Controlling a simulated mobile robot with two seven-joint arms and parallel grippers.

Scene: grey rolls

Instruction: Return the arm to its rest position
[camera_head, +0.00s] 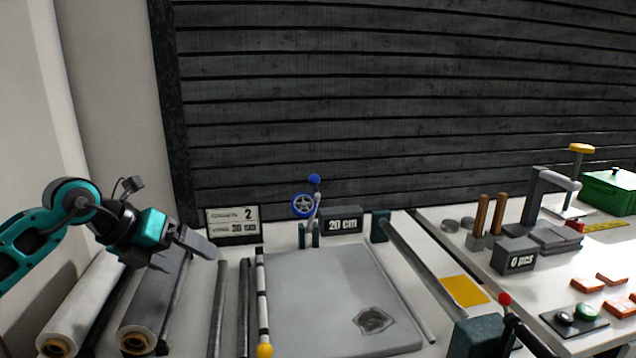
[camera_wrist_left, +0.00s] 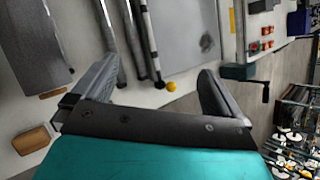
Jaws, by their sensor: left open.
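My left arm comes in from the left in the head view. Its gripper (camera_head: 198,246) hangs above the grey rolls at the left side of the table. In the left wrist view the gripper (camera_wrist_left: 155,88) has its two fingers wide apart, with nothing between them. One grey roll (camera_head: 158,300) lies partly below the gripper and arm. Another pale grey roll (camera_head: 85,305) lies to its left. My right gripper does not show in either view.
A grey sheet (camera_head: 330,290) with a dark patch lies on the table. A second table at right holds a press (camera_head: 550,195), orange pieces and a green box (camera_head: 610,190).

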